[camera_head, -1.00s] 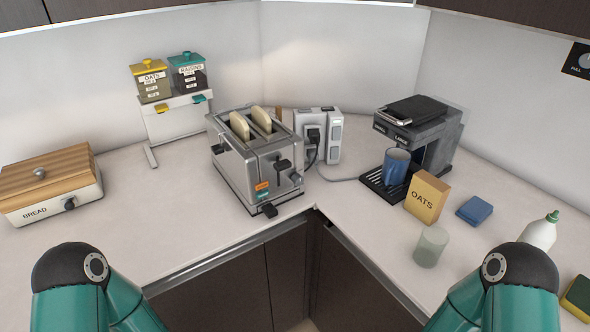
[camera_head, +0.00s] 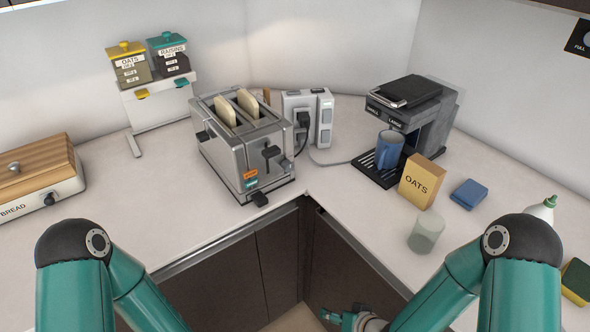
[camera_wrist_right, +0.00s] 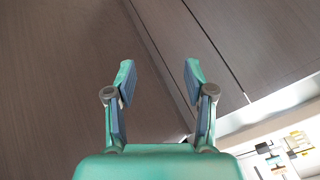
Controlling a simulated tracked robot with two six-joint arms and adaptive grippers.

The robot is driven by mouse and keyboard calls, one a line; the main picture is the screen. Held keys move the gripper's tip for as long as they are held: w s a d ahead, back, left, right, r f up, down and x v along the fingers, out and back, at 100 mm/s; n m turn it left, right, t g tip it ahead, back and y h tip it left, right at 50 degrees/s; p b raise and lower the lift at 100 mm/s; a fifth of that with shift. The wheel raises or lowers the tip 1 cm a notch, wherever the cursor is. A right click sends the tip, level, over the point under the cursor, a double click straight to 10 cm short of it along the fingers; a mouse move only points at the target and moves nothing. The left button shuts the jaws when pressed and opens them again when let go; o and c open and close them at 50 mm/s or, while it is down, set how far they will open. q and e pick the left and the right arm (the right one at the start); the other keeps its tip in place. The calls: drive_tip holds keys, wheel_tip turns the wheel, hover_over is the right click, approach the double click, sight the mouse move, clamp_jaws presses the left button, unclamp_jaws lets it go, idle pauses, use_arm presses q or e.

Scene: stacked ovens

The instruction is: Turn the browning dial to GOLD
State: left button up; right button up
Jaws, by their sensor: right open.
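A steel toaster (camera_head: 225,150) stands on the counter at the back corner with two bread slices in its slots. Its front end shows dark levers, a small orange label (camera_head: 251,174) and a teal label (camera_head: 252,183). I cannot make out the browning dial or any GOLD mark at this size. My right gripper (camera_head: 330,316) is low at the bottom edge of the head view, in front of the cabinets and well below the toaster. In the right wrist view the right gripper (camera_wrist_right: 159,76) is open and empty, with dark cabinet fronts beyond. My left gripper is out of view.
A bread box (camera_head: 40,172) and a cereal dispenser stand (camera_head: 155,108) are left of the toaster. A power strip (camera_head: 307,115) is behind it. A coffee machine (camera_head: 430,115), blue mug (camera_head: 391,144), oats box (camera_head: 421,182) and glass (camera_head: 426,232) are right. The counter before the toaster is narrow.

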drive_tip(key=w+a+r+n+t+y+b, duration=0.1)
drive_tip(key=w+r+n+t+y, duration=0.3)
drive_tip(key=w+r, duration=0.75)
drive_tip(key=n+t+y+b, duration=0.1)
drive_tip(key=n+t, duration=0.1)
drive_tip(key=t, duration=0.2)
approach(291, 169)
drive_tip(key=p+x, duration=0.4)
drive_tip(key=x, duration=0.5)
drive_tip(key=shift+w+a+r, duration=0.1)
drive_tip(key=shift+w+a, duration=0.15)
